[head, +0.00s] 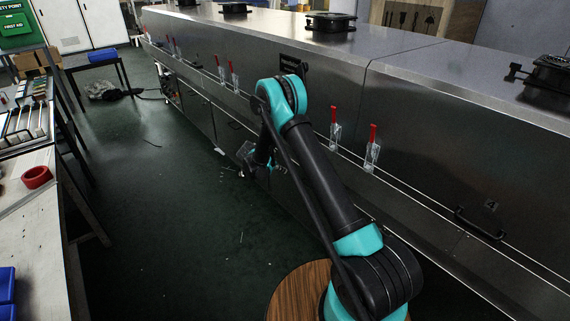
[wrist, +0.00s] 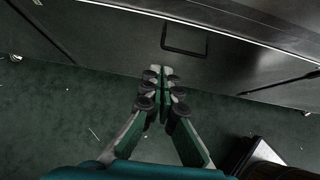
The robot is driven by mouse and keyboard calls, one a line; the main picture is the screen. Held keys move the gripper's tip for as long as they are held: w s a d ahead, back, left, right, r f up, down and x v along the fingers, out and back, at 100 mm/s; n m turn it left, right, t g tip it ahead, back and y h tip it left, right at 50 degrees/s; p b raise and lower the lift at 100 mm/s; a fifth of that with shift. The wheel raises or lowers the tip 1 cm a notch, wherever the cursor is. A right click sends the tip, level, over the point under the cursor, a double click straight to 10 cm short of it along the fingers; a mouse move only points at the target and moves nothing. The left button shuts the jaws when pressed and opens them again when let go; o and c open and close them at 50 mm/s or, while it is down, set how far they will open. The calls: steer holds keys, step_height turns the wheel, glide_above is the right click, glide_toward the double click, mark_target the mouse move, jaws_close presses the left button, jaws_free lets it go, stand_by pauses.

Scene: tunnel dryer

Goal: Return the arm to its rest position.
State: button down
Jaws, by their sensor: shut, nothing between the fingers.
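My arm shows in the head view, bent over at its elbow, with its far end hanging down beside the steel dryer. My gripper (head: 249,158) is small and partly hidden there behind the arm links. In the wrist view my gripper (wrist: 161,75) fills the middle, its fingers running together at the tips. It is shut and holds nothing. Beyond the tips are the dark green floor and the dryer's lower panel with a black handle (wrist: 185,38). The gripper appears apart from the panel.
The long steel dryer (head: 420,130) runs along the right, with red-handled clamps (head: 372,150) on its side.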

steer(key=s+d+r+m+g+y, duration=0.1)
steer(key=s+d+r+m+y, duration=0.1)
steer(key=s+d+r+m, duration=0.6)
steer(key=s+d+r+m+y, duration=0.2)
steer(key=s+d+r+m, duration=0.25)
steer(key=s+r, duration=0.65)
steer(key=s+d+m+y, duration=0.2)
steer(key=s+m, duration=1)
steer(key=s, duration=1.4)
steer(key=shift+r+m+y, duration=0.35)
steer(key=shift+r+y, duration=0.05)
steer(key=shift+y, duration=0.2)
